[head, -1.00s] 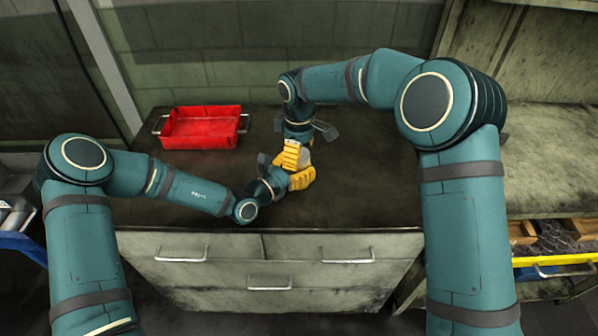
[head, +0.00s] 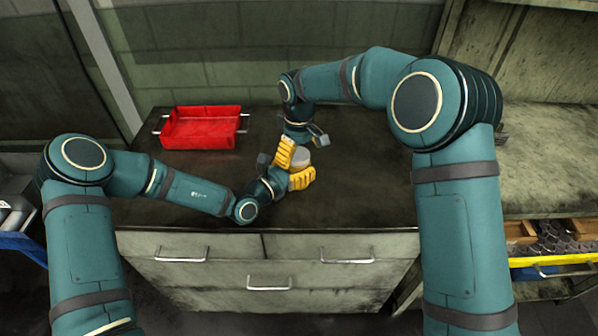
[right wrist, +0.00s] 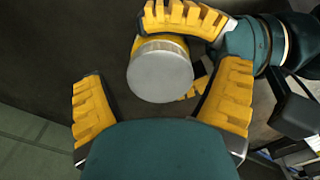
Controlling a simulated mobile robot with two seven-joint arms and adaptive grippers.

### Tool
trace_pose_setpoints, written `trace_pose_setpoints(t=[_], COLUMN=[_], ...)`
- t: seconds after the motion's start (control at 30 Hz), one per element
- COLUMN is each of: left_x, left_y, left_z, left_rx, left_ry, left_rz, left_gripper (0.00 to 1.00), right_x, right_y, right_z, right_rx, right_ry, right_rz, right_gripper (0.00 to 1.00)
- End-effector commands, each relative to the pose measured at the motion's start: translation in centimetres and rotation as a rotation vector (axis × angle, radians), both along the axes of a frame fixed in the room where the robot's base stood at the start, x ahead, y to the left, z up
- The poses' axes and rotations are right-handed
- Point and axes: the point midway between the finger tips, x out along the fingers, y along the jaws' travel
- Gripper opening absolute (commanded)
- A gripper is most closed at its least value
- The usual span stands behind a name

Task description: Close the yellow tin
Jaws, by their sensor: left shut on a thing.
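The yellow tin (right wrist: 148,44) has a flat grey top (right wrist: 160,75), which looks like a lid resting on it. In the head view the grey top of the tin (head: 300,157) shows between yellow fingers. My left gripper (head: 296,165) is shut around the tin's side above the worktop; its fingers also show beside the tin in the right wrist view (right wrist: 188,20). My right gripper (right wrist: 163,78) is open, its two yellow fingers apart on either side of the grey top. It hangs above the tin and does not appear to touch it. Whether the lid is fully seated cannot be told.
A red tray (head: 201,128) with handles stands on the dark worktop (head: 365,185) at the back left. Drawers (head: 268,270) are below the front edge. A yellow-edged open drawer (head: 555,260) holds dark parts at the far right. The worktop right of the tin is clear.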

Motion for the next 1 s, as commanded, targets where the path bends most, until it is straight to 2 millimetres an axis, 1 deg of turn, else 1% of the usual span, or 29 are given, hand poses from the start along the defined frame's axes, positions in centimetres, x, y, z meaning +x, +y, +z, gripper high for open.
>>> trace_pose_setpoints(t=[0.2,0.33,0.47,0.6,0.8,0.9,1.0], left_x=[0.0,0.0,0.0,0.0,0.0,0.0,0.0], left_y=[0.0,0.0,0.0,0.0,0.0,0.0,0.0], left_z=[0.0,0.0,0.0,0.0,0.0,0.0,0.0], left_rx=[0.0,0.0,0.0,0.0,0.0,0.0,0.0], left_ry=[0.001,0.001,0.001,0.001,0.001,0.001,0.001], left_rz=[-0.001,-0.001,-0.001,-0.001,-0.001,-0.001,-0.001], left_gripper=[0.0,0.0,0.0,0.0,0.0,0.0,0.0], right_x=[0.0,0.0,0.1,0.1,0.0,0.0,0.0], right_y=[0.0,0.0,0.0,0.0,0.0,0.1,0.1], right_z=[0.1,1.1,3.2,6.2,9.8,11.0,11.7], right_rx=[0.0,0.001,0.002,0.002,0.001,0.001,0.001], right_ry=[0.0,-0.001,-0.003,-0.004,-0.002,-0.002,-0.001], right_rz=[0.001,0.001,0.0,0.002,0.0,0.0,0.001], right_gripper=[0.9,0.9,0.9,0.9,0.9,0.9,0.9])
